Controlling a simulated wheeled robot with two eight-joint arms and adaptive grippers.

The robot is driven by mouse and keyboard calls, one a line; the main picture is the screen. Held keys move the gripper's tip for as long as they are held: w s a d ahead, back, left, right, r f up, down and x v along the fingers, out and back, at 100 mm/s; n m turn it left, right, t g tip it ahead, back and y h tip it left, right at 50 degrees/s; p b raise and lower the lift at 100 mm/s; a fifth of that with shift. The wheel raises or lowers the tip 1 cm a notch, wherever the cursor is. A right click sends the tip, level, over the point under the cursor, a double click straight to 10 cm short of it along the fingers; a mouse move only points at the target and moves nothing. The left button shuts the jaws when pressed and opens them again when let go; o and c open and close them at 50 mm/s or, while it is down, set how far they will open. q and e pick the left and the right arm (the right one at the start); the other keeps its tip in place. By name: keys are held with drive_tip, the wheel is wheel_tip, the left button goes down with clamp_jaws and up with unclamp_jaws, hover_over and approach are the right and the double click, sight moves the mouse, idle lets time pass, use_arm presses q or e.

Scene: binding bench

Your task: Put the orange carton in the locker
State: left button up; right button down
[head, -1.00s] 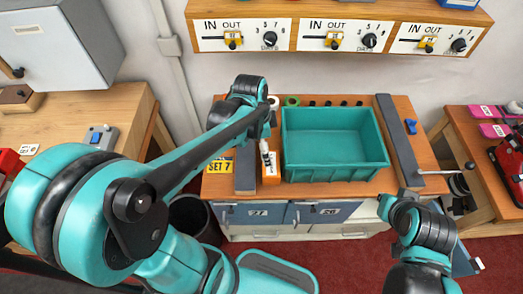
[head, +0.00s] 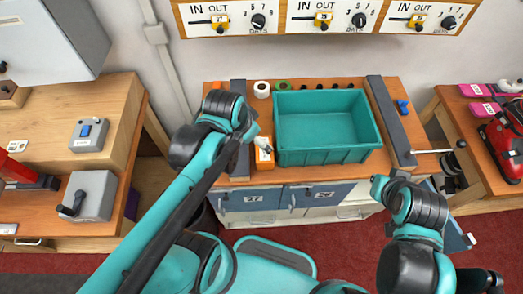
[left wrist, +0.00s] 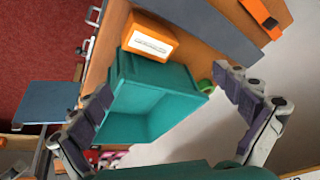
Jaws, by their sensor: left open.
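The orange carton (head: 264,158) stands at the front of the bench, beside the left end of a teal bin. In the left wrist view the carton (left wrist: 150,38) shows a white label. My left gripper (head: 250,134) is just left of the carton in the head view, partly hidden by its own wrist. In the left wrist view its fingers (left wrist: 165,86) are spread wide and empty, with the carton beyond them. Blue locker doors (head: 250,198) with number plates are under the bench top. A blue door panel (left wrist: 50,101) stands out from the bench. My right gripper (head: 380,187) is at the bench's front right; its fingers are unclear.
The teal bin (head: 326,155) fills the middle of the bench and looks empty. Dark grey strips lie left and right (head: 391,120) of it. Tape rolls (head: 262,89) stand behind. Side tables hold a grey switch box (head: 89,135) and a red machine (head: 503,148).

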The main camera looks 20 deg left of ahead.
use_arm(q)
drive_tip(key=w+f+m+g, duration=0.1)
drive_tip(key=f+m, duration=0.1)
drive_tip(key=w+f+m+g, duration=0.1)
drive_tip(key=w+f+m, duration=0.1)
drive_tip(key=f+m, duration=0.1)
drive_tip(key=w+f+m+g+h, duration=0.1)
drive_tip(key=w+f+m, duration=0.1)
drive_tip(key=f+m, duration=0.1)
drive_tip(key=shift+w+d+f+g+b, duration=0.15)
drive_tip(key=shift+f+g+b, duration=0.1)
drive_tip(key=shift+g+b, duration=0.15)
drive_tip(key=shift+m, duration=0.3)
drive_tip(key=f+b, duration=0.1)
drive_tip(key=f, duration=0.1)
drive_tip(key=d+f+b, duration=0.1)
drive_tip(key=f, duration=0.2)
drive_tip(key=d+f+b, duration=0.1)
drive_tip(key=f, duration=0.1)
drive_tip(key=shift+w+f, duration=0.2)
drive_tip(key=shift+f, duration=0.2)
drive_tip(key=shift+a, duration=0.1)
drive_tip(key=c, duration=1)
drive_tip(key=shift+r, duration=0.15)
wheel_tip(320, 180, up, 18)
drive_tip(key=p, duration=0.5)
drive_tip(key=shift+p, duration=0.4)
